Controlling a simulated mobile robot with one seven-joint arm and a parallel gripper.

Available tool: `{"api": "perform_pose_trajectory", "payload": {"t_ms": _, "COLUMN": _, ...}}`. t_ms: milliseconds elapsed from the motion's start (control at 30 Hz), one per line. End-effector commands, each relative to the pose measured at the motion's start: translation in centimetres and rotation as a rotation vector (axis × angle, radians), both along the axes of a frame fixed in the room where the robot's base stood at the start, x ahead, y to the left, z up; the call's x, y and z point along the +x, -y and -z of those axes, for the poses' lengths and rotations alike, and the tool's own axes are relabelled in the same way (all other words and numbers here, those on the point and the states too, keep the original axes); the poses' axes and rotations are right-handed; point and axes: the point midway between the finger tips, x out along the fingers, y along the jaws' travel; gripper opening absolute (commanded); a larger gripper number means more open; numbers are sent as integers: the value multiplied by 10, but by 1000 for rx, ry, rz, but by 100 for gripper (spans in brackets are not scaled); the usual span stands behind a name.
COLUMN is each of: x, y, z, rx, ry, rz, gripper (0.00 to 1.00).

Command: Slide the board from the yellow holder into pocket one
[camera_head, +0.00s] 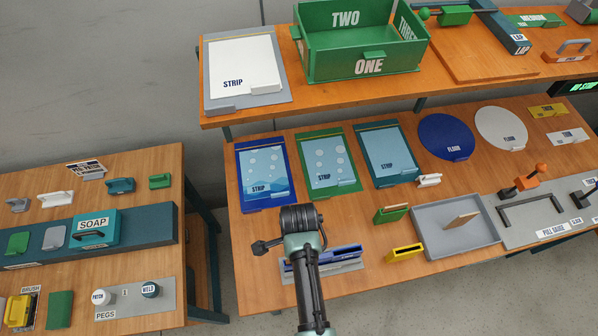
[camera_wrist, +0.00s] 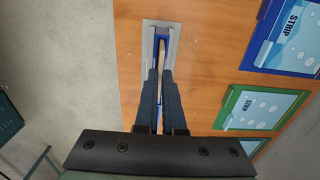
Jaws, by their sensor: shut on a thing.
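My gripper (camera_wrist: 158,92) is shut on a thin tan board (camera_wrist: 161,52), seen edge-on between the two dark fingers in the wrist view. The far end of the board lies within the outline of a blue pocket holder on a grey base (camera_wrist: 174,42); I cannot tell how deep it sits. In the head view, my gripper's wrist covers much of this blue holder (camera_head: 346,250), and the fingertips and board are hidden. The yellow holder (camera_head: 404,253) stands to the right, with a dark slot and no board visible in it. No pocket number is readable on the blue holder.
A green holder (camera_head: 391,213) stands behind the yellow one. A grey tray (camera_head: 430,238) with a tan block is to the right. Three STRIP panels, blue (camera_head: 281,196), green (camera_head: 309,186) and teal (camera_head: 375,178), lie behind. A green box labelled ONE (camera_head: 335,70) stands on the upper shelf.

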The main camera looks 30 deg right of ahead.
Motion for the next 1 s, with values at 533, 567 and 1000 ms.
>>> {"api": "perform_pose_trajectory", "payload": {"t_ms": 533, "x": 0, "y": 0, "z": 15, "rx": 0, "ry": -1, "rz": 0, "gripper": 0}}
{"api": "perform_pose_trajectory", "payload": {"t_ms": 567, "x": 0, "y": 0, "z": 16, "rx": 0, "ry": -1, "rz": 0, "gripper": 0}}
{"api": "perform_pose_trajectory", "payload": {"t_ms": 1000, "x": 0, "y": 0, "z": 23, "rx": 0, "ry": 0, "rz": 0, "gripper": 19}}
